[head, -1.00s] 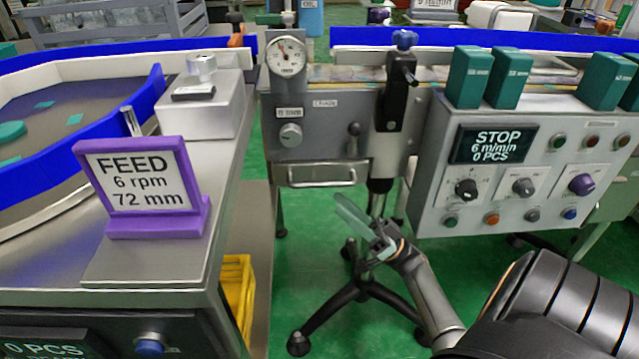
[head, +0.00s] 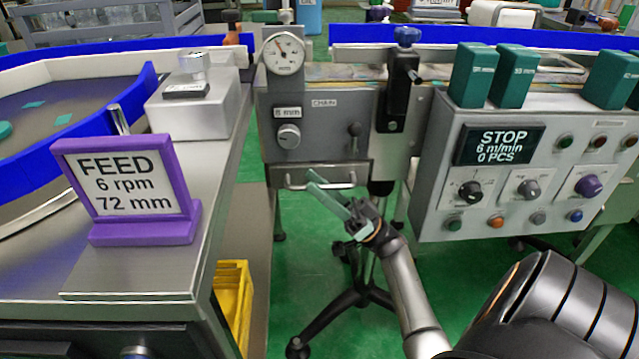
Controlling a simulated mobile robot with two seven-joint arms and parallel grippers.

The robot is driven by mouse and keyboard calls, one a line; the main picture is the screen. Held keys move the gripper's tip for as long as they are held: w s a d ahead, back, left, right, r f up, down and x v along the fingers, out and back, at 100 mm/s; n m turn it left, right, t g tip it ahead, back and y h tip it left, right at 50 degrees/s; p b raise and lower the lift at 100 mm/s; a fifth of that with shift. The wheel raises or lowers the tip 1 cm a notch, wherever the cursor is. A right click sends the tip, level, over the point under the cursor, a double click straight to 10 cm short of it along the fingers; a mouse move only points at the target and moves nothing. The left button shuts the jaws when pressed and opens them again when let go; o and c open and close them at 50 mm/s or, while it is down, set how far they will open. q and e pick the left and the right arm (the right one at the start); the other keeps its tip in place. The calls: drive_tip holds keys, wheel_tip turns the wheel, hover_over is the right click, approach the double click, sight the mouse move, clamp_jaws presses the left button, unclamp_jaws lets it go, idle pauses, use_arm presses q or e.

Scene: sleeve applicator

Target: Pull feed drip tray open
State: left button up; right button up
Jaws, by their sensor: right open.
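The feed drip tray (head: 294,178) is a grey drawer front with a pale bar handle (head: 290,187), under the grey panel with the dial gauge. It looks shut, flush with the housing. My right gripper (head: 312,183) comes up from the lower right. I cannot tell whether the fingers touch the handle. My left gripper is not in view.
A steel table with the purple FEED sign (head: 130,188) stands at the left. A control box (head: 535,160) with knobs and buttons is at the right. A black tripod stand (head: 352,296) is below my right gripper. A yellow crate (head: 232,300) sits beside the table.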

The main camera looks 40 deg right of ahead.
drive_tip(key=shift+c, duration=0.4)
clamp_jaws()
idle(0.9)
